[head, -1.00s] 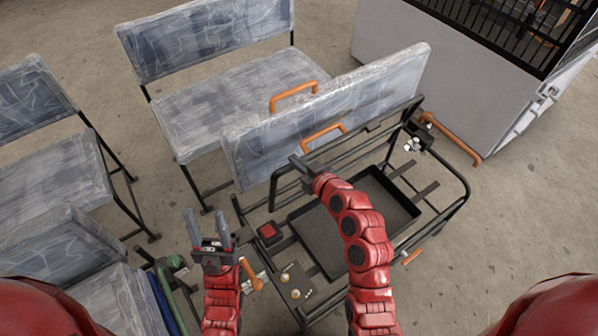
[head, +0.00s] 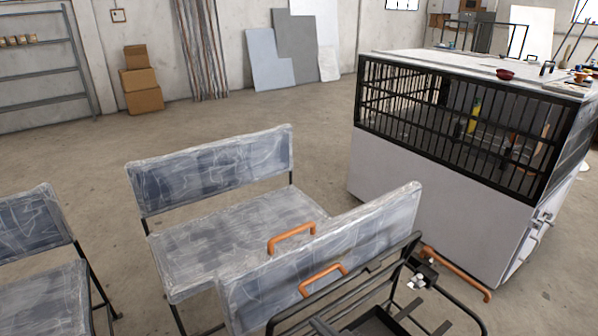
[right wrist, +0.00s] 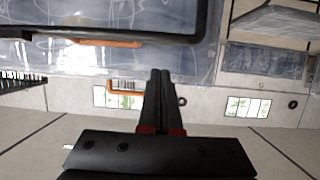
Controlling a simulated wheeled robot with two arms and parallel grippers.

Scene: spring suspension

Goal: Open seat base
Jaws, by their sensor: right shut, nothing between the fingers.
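The plastic-wrapped seat base (head: 385,225) stands tilted up along the far side of a black tubular frame (head: 455,290) at the lower right of the head view. My left gripper is out of view.
A wrapped bench (head: 225,230) stands behind, and another wrapped seat (head: 38,230) is at left. A white cabinet with black bars (head: 430,195) stands at right, with an orange bar (head: 460,277) near its foot. Open floor lies behind the benches.

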